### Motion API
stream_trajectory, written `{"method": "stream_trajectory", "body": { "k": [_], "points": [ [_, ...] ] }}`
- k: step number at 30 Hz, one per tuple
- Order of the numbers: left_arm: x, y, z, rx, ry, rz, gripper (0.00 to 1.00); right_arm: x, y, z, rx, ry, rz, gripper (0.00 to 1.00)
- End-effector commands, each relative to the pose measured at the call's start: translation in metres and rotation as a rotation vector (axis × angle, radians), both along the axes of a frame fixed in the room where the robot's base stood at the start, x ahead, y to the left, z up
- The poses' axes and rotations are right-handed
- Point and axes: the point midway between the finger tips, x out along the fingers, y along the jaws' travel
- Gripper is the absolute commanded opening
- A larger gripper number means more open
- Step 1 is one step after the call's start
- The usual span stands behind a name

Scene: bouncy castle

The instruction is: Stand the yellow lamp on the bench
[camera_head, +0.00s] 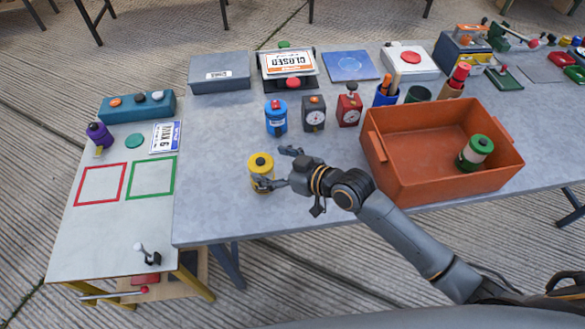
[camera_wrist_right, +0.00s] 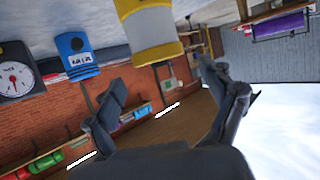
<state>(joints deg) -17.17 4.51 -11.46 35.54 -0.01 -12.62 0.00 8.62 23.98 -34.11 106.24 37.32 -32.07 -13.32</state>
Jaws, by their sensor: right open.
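The yellow lamp (camera_head: 259,160), a yellow cylinder with a pale band and dark top knob, is upright at the front left of the grey table (camera_head: 215,205). My right gripper (camera_head: 276,168) is open beside it, one finger in front of its lower part and the other behind to its right. In the right wrist view, which is turned over, the lamp (camera_wrist_right: 150,38) shows ahead of the open fingers of my gripper (camera_wrist_right: 160,85). I cannot tell whether a finger touches it. My left gripper is out of view.
A lower pale bench (camera_head: 85,235) with red and green outlined squares adjoins on the left; both squares are empty. A blue lamp (camera_head: 276,117) and two dial boxes (camera_head: 313,113) stand behind. An orange crate (camera_head: 388,175) holding a green lamp (camera_head: 474,152) is to the right.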

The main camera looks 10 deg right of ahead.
Motion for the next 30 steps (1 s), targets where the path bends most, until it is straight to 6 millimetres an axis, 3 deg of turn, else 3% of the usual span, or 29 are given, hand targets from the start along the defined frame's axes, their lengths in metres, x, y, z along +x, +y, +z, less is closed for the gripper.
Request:
{"method": "stream_trajectory", "body": {
  "k": [9,15,30],
  "points": [
    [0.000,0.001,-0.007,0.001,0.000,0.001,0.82,-0.045,-0.044,0.023,-0.003,0.001,0.002,0.83],
    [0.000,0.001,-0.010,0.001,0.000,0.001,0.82,-0.063,-0.062,0.035,-0.003,0.002,0.001,0.83],
    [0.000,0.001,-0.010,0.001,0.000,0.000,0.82,-0.068,-0.067,0.039,0.000,0.001,0.001,0.83]
  ]
}}
